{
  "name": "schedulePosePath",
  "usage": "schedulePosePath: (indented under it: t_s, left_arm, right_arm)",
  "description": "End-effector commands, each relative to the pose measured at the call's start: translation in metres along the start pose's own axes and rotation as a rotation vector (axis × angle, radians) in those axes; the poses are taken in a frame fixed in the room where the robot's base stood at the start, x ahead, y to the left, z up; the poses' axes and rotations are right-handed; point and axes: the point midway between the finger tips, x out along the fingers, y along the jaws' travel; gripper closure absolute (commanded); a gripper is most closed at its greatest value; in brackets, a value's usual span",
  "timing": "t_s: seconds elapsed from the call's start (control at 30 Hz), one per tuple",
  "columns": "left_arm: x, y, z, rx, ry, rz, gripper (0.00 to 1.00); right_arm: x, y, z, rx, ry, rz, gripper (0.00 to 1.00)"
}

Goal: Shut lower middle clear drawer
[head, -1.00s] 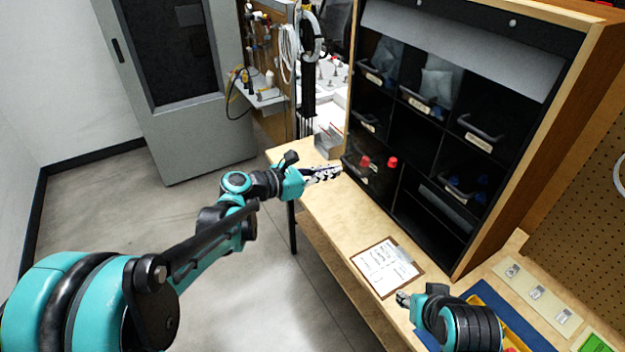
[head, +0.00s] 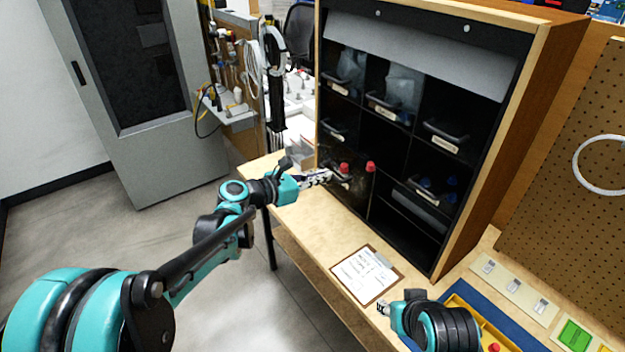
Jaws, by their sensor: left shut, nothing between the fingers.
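The black cabinet (head: 478,175) holds clear drawers in several compartments. At its lower left, a clear dark-looking drawer front (head: 352,192) shows, with two red-topped items (head: 370,167) by it. Whether this is the lower middle drawer, and how far out it stands, I cannot tell. My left gripper (head: 328,176) is shut and empty, with its fingertips at the left part of this front; I cannot tell whether they touch it. My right gripper (head: 382,308) is low over the bench, below the clipboard; its jaws are too small to read.
The wooden bench (head: 305,215) has a clipboard with paper (head: 364,276) in front of the cabinet. A blue mat with a yellow tray (head: 470,312) lies at the lower right. A pegboard (head: 570,190) stands at right. Floor is clear left of the bench.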

Motion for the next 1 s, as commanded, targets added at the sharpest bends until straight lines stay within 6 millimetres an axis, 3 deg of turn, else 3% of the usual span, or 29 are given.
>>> schedulePosePath:
  t_s: [0.3,0.5,0.73,1.0]
  left_arm:
    - [0.074,-0.002,0.017,0.001,0.000,-0.003,1.00]
    - [0.113,-0.002,0.025,0.001,0.000,-0.002,1.00]
    - [0.140,-0.003,0.031,0.001,0.000,-0.001,1.00]
    - [0.149,-0.003,0.033,0.000,-0.001,0.001,1.00]
  right_arm:
    - [-0.006,0.000,-0.004,0.000,0.000,0.000,0.60]
    - [-0.009,0.000,-0.006,0.000,0.000,0.000,0.60]
    - [-0.011,0.000,-0.008,0.000,0.000,0.000,0.60]
    - [-0.012,0.000,-0.009,0.000,0.000,0.000,0.60]
